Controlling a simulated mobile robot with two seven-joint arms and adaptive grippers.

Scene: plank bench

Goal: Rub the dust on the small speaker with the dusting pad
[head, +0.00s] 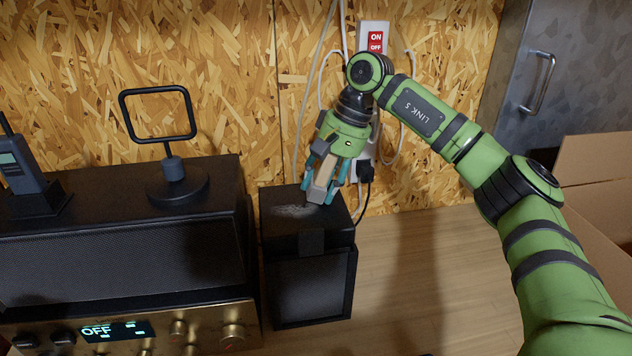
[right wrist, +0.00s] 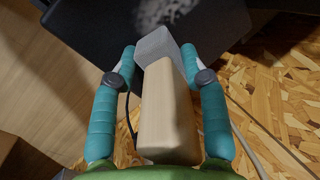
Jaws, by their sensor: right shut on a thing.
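The small speaker (head: 308,287) is a black box standing on the bench, right of a larger black unit. A pale grey patch of dust (head: 292,211) lies on its top; the dust also shows at the top of the right wrist view (right wrist: 160,12). My right gripper (head: 319,192) is shut on the dusting pad (right wrist: 165,110), a tan block with a grey end. The pad's grey end is at the speaker's top, close to the dust on its right side. I cannot tell whether it touches the surface. My left gripper is out of view.
The large black unit (head: 110,250) carries a black loop stand (head: 172,180) and a radio handset (head: 22,172). A power strip (head: 374,38) with cables hangs on the chipboard wall behind. A cardboard box (head: 597,172) is at the right. Bare bench (head: 425,250) lies right of the speaker.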

